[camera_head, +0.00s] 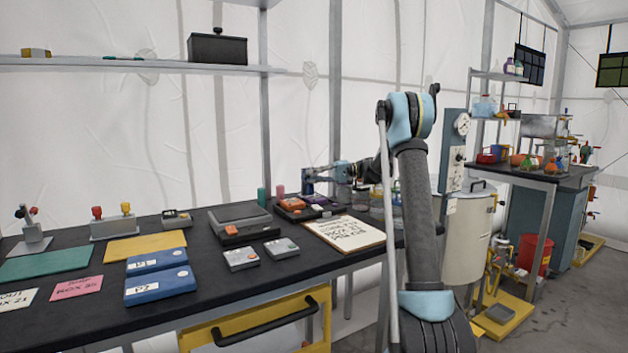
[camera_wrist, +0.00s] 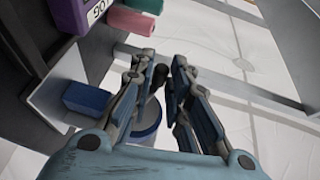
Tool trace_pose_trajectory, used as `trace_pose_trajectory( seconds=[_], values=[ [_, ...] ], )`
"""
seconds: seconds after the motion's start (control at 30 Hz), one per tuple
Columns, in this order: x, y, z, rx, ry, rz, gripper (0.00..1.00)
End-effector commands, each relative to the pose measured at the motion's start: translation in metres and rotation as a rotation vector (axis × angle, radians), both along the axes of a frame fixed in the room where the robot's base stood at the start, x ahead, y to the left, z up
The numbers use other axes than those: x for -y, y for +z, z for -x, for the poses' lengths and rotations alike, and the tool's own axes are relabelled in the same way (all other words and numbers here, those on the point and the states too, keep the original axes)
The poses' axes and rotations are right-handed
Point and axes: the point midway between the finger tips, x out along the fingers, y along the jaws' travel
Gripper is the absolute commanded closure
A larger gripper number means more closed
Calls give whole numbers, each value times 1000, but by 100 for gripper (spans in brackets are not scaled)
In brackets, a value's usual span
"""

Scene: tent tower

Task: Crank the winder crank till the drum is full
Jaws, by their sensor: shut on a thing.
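My gripper (camera_wrist: 163,66) reaches over the back of the black bench in the head view (camera_head: 318,174). In the wrist view its fingers are shut on a small dark knob, the handle of the winder crank (camera_wrist: 160,74). A grey-blue round drum (camera_wrist: 149,117) shows below and between the fingers, partly hidden by them. The winder has a pale plate (camera_wrist: 52,88) and a blue block (camera_wrist: 87,97) beside the drum. In the head view the winder (camera_head: 307,187) is a small blue-purple shape, mostly hidden by my gripper. How full the drum is cannot be told.
A green spool (camera_head: 261,195) and a pink spool (camera_head: 279,190) stand left of the winder. A clipboard (camera_head: 345,234), an orange-topped device (camera_head: 297,209) and glassware (camera_head: 362,196) are close by. A purple labelled block (camera_wrist: 82,14) lies near the winder in the wrist view.

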Motion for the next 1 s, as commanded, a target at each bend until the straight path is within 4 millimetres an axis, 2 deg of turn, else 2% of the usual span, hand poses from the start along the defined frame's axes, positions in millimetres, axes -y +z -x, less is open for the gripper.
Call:
trace_pose_trajectory(
  seconds=[0.03, 0.33, 0.37, 0.4, 0.43, 0.77, 0.87, 1.0],
  values=[
    [3, 0, -4, 1, -12, -2, 100],
    [3, 0, -5, 1, -12, -1, 100],
    [3, 0, -5, 1, -12, -1, 77],
    [3, 0, -4, 1, -12, -1, 68],
    [3, 0, -4, 1, -11, -1, 66],
    [2, 0, -2, 0, -4, 0, 66],
    [7, 1, -3, 0, -4, 0, 66],
    [26, 2, -7, 0, -6, 0, 66]
  ],
)
